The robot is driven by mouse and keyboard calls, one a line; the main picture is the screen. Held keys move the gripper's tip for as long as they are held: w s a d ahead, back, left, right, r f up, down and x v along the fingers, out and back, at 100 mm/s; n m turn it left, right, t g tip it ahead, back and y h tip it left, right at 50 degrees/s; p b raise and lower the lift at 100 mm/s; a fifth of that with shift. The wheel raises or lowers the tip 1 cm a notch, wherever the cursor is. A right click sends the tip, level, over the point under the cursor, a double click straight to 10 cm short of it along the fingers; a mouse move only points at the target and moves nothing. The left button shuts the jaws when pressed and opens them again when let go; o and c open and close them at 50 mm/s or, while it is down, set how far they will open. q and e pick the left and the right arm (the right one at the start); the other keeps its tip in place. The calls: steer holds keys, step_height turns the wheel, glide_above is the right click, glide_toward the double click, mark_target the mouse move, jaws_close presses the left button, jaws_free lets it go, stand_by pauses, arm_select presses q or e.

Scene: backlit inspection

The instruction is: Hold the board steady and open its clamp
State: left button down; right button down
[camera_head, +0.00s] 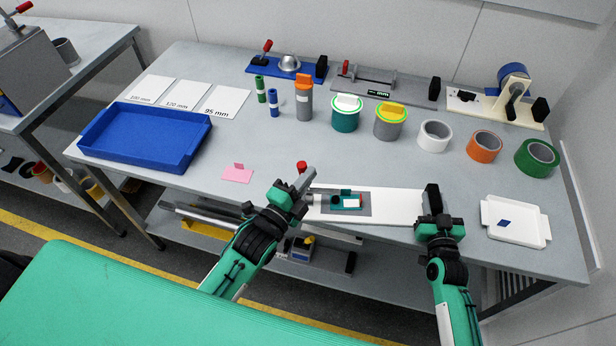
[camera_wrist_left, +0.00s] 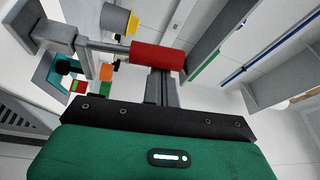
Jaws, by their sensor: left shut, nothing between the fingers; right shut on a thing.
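The white board (camera_head: 395,208) lies near the front edge of the table, with a grey pad (camera_head: 368,211) and a small teal part (camera_head: 347,200) on it. The clamp at its left end has a red-tipped lever (camera_head: 301,167); the red grip (camera_wrist_left: 158,57) also shows in the left wrist view, on a grey rod. My left gripper (camera_head: 300,186) is shut and empty close beside the lever; whether it touches cannot be told. My right gripper (camera_head: 433,212) is shut on the black handle (camera_head: 432,193) at the board's right end.
A pink card (camera_head: 237,174) and a blue tray (camera_head: 192,153) lie to the left. A white tray (camera_head: 518,238) holding a blue piece stands right of the board. Tape rolls, including an orange one (camera_head: 485,146), and canisters stand behind. The table between the pink card and canisters is clear.

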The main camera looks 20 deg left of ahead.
arm_select(q)
steer(key=shift+a+f+n, duration=0.1)
steer(key=shift+a+n, duration=0.2)
steer(key=shift+n, duration=0.1)
arm_select(e)
steer(key=shift+f, duration=0.3)
arm_select(q)
steer(key=a+f+n+t+y, duration=0.1)
steer(key=a+n+t+y, duration=0.1)
steer(key=n, duration=0.3)
steer(key=s+a+f+n+t+y, duration=0.1)
steer(key=a+f+n+y, duration=0.1)
steer(key=n, duration=0.2)
steer(key=a+f+n+t+y, duration=0.1)
steer(key=a+n+t+y, duration=0.1)
steer(key=n, duration=0.3)
steer(key=shift+s+a+f+n+t, duration=0.2)
steer(key=shift+n+t, duration=0.1)
steer(key=shift+s+a+f+n+y, duration=0.15)
steer(key=shift+f+n+y, duration=0.3)
steer(key=shift+n+y, duration=0.55)
steer(key=shift+w+a+f+n+y, duration=0.15)
steer(key=shift+f+n+y, duration=0.4)
steer(key=shift+n, duration=0.7)
steer(key=shift+s+a+f+n+y, duration=0.15)
steer(key=shift+f+n+y, duration=0.2)
steer(key=shift+n+y, duration=0.7)
